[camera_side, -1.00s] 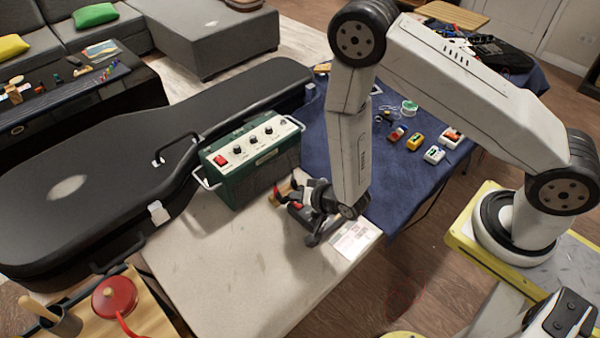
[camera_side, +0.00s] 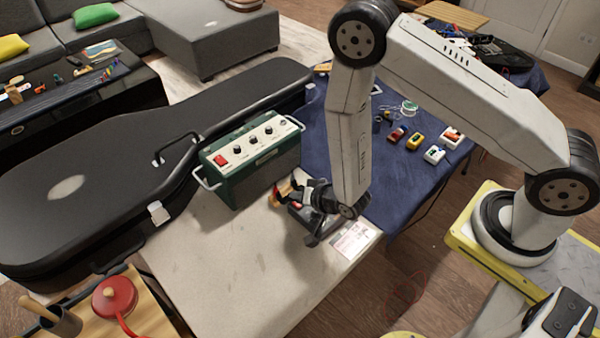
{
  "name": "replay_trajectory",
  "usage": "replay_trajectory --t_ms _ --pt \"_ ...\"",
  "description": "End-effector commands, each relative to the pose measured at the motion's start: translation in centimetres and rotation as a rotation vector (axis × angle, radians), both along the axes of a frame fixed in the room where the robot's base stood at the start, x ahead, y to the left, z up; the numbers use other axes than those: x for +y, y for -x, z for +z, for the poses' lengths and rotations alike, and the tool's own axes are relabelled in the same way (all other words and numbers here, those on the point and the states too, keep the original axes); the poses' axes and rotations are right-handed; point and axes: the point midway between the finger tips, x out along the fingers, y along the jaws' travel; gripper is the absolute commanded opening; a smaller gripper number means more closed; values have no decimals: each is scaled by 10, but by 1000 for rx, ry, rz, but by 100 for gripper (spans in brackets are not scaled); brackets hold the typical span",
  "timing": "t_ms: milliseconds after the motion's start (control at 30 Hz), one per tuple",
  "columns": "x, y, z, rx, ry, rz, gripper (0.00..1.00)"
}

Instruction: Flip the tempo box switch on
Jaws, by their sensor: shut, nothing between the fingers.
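The tempo box (camera_side: 262,174) is a dark green box with a pale top panel, standing upright on the light table. A red switch (camera_side: 220,160) sits at the left end of its top panel, beside several black knobs. Which way the switch is tipped is too small to tell. My gripper (camera_side: 284,190) is just in front of the box's right part, low over the table, its fingers pointing left. It is shut and empty, apart from the switch. Whether the fingertips touch the box's front I cannot tell.
A black guitar case (camera_side: 75,190) lies behind and left of the box. The box has metal handles at both ends. A blue cloth (camera_side: 400,175) with small pedals (camera_side: 415,141) lies to the right. A printed card (camera_side: 354,240) lies at the table's front edge. The table's left front is clear.

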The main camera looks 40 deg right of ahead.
Motion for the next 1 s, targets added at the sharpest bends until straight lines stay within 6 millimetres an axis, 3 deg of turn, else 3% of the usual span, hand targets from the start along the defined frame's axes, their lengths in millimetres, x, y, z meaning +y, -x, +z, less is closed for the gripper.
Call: replay_trajectory --t_ms 1000 --pt "0 -1 -9 0 0 0 0"
